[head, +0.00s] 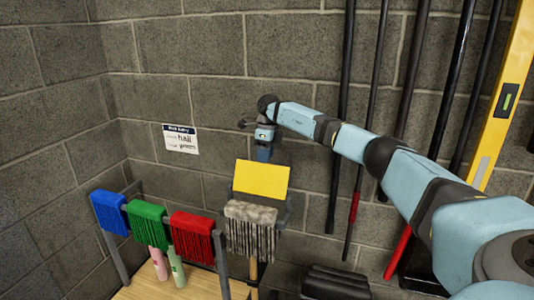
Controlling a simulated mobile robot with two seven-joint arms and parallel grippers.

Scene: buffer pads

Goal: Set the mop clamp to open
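A mop with a grey, stringy head (250,228) stands near the wall, with a wooden handle below it. Above the head is a tilted yellow plate (262,178), which looks like part of the mop clamp. A dark grey bracket part (282,214) shows beside the head. My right gripper (264,152) reaches in from the right and is just above and behind the yellow plate's top edge. Its fingers are small and partly hidden, so I cannot tell whether they are open or touch the plate. My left gripper is out of view.
Blue (109,212), green (147,225) and red (193,236) mop heads hang on a rack at the left. A small sign (180,138) is on the block wall. Several poles and a yellow level (505,100) lean at the right. A black object (335,283) is at the bottom.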

